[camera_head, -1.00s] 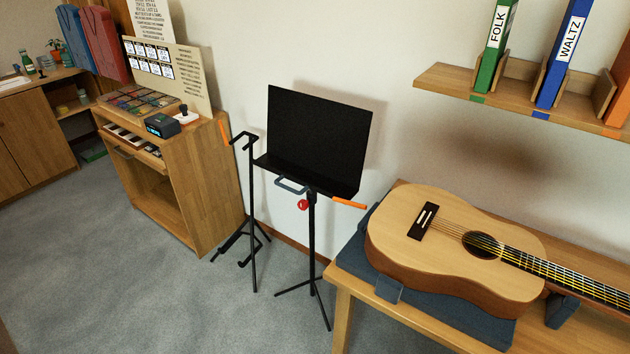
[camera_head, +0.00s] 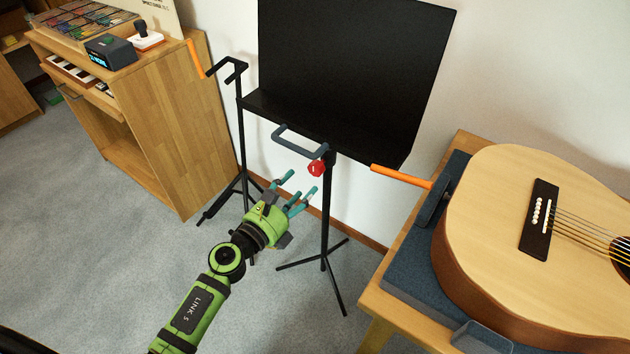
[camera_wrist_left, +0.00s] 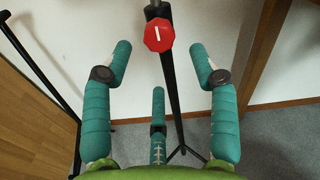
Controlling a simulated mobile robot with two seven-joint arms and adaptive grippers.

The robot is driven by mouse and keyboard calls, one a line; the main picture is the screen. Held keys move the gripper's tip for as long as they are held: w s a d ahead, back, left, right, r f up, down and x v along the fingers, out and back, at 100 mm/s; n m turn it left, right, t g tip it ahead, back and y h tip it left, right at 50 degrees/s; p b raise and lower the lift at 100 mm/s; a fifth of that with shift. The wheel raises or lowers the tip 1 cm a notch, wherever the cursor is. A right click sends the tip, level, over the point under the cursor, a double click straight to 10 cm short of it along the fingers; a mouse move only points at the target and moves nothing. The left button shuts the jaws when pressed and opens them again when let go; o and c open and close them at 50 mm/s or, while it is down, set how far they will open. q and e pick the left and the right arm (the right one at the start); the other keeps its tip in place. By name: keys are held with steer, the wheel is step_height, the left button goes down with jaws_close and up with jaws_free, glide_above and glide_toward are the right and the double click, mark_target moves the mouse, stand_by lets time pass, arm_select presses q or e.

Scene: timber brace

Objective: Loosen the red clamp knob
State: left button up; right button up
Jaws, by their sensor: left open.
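The red clamp knob (camera_head: 316,168) sits on the upper post of the black music stand (camera_head: 326,215), just below the desk and its grey handle (camera_head: 298,143). In the left wrist view the knob (camera_wrist_left: 159,35) is an eight-sided red disc with a white line, standing nearly upright. My left gripper (camera_head: 297,186) is open and empty, a little left of and below the knob, fingers pointing toward the post. In the wrist view its teal fingers (camera_wrist_left: 160,70) are spread on both sides of the post and apart from the knob. My right gripper is not in view.
A second black stand (camera_head: 242,130) with an orange-tipped hook is to the left, near the wooden cabinet (camera_head: 185,150). A guitar (camera_head: 500,230) lies on a bench (camera_head: 400,305) at the right. An orange bar (camera_head: 400,176) sticks out by the desk. Grey floor is open in front.

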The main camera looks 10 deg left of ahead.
mark_target(313, 171)
arm_select(q)
steer(key=x, duration=0.7)
steer(key=shift+w+r, duration=0.15)
steer(key=shift+r, duration=0.05)
steer(key=c, duration=1.2)
